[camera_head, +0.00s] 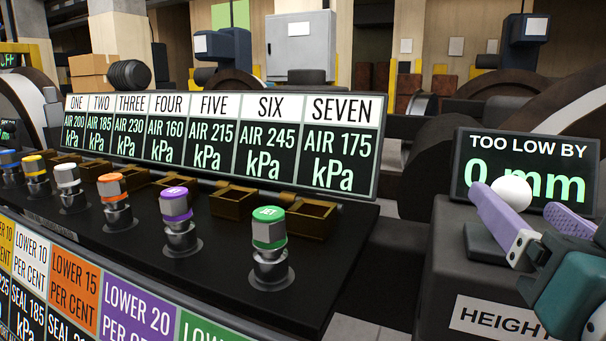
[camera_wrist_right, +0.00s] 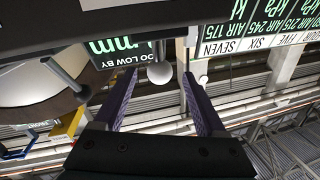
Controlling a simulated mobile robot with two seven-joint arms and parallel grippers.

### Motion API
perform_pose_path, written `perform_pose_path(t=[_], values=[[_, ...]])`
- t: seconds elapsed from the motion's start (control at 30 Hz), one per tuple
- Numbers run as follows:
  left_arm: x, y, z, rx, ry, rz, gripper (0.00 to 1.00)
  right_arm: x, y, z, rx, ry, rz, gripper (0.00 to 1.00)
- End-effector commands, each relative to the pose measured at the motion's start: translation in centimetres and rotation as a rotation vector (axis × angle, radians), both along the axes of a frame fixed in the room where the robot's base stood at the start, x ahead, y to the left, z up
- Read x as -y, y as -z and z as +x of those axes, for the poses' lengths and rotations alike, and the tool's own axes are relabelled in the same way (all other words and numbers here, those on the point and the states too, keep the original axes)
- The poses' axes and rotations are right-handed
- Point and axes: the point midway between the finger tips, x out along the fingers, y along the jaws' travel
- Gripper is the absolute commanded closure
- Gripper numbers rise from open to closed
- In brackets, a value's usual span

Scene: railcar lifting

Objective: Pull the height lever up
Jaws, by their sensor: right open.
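The height lever shows as a white ball knob (camera_head: 512,192) above a dark box (camera_head: 436,275) labelled HEIGHT. The knob also shows in the right wrist view (camera_wrist_right: 160,74). My right gripper (camera_head: 518,203) has purple fingers and is open, one finger on each side of the knob. In the right wrist view there are gaps between the knob and both fingers. The lever's stem is largely hidden by the near finger. The display (camera_head: 478,146) behind the knob reads TOO LOW BY 0 mm. My left gripper is not in view.
A dark console (camera_head: 335,250) at left carries several coloured knobs, including a green one (camera_head: 269,228). A long display board (camera_head: 220,136) with columns ONE to SEVEN stands behind them. A dark gap separates the console from the height box.

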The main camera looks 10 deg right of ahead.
Motion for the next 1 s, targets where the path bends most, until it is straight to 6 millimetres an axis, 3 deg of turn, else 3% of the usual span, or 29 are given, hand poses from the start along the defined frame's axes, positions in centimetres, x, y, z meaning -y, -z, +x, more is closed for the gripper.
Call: perform_pose_path(t=[0.3, 0.5, 0.73, 1.0], values=[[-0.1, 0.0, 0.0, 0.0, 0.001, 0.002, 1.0, 1.9, 0.0, 5.1, 0.0, 0.001, -0.003, 0.27], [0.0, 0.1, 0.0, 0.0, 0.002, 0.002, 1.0, 2.4, 0.0, 6.3, -0.003, 0.001, -0.001, 0.27], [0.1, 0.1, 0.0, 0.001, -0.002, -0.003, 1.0, 2.4, 0.1, 6.4, -0.003, 0.0, 0.0, 0.27], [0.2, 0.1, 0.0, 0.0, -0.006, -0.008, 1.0, 2.4, 0.1, 6.3, -0.003, 0.0, 0.0, 0.55]])
